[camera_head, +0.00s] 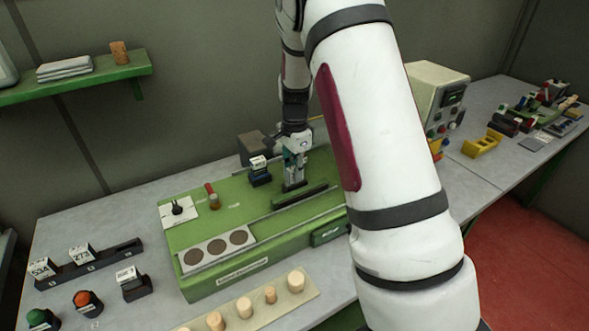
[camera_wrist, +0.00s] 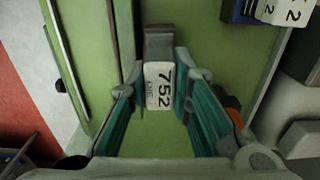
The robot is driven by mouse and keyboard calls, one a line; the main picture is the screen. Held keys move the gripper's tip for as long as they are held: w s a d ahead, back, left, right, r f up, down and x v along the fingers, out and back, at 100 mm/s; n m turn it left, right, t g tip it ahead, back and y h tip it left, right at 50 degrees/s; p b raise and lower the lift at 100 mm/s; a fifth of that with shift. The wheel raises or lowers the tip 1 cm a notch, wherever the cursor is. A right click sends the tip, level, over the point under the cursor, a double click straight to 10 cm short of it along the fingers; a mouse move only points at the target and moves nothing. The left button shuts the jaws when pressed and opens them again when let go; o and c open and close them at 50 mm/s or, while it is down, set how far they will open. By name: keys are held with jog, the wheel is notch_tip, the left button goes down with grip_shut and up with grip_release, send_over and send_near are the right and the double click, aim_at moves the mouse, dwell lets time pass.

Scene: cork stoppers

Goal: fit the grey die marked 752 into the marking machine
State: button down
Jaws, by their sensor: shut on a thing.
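My gripper (camera_head: 295,178) is over the green marking machine (camera_head: 240,273), its fingers pointing down near a dark rail. In the wrist view the gripper (camera_wrist: 161,88) is shut on the grey die, whose white label (camera_wrist: 158,86) reads 752. The die's grey body (camera_wrist: 158,42) shows beyond the label, between the fingertips. I cannot tell whether it is touching the machine or seated in it. A blue block with a white label (camera_head: 259,170) stands on the machine, just left of my gripper; it also shows in the wrist view's upper right corner (camera_wrist: 240,12).
A dark rack (camera_head: 120,253) with labelled dies stands at the left, with another labelled piece (camera_head: 133,286) in front. A red button (camera_head: 87,301) and green button (camera_head: 40,318) are nearby. Corks stand on a strip (camera_head: 255,318) before the machine. A beige control box (camera_head: 436,90) is behind my arm.

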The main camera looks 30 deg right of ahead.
jog(key=shift+f, duration=0.1)
jog(key=c, duration=1.4)
grip_release()
jog(key=shift+o, duration=0.2)
notch_tip(320, 180, up, 12)
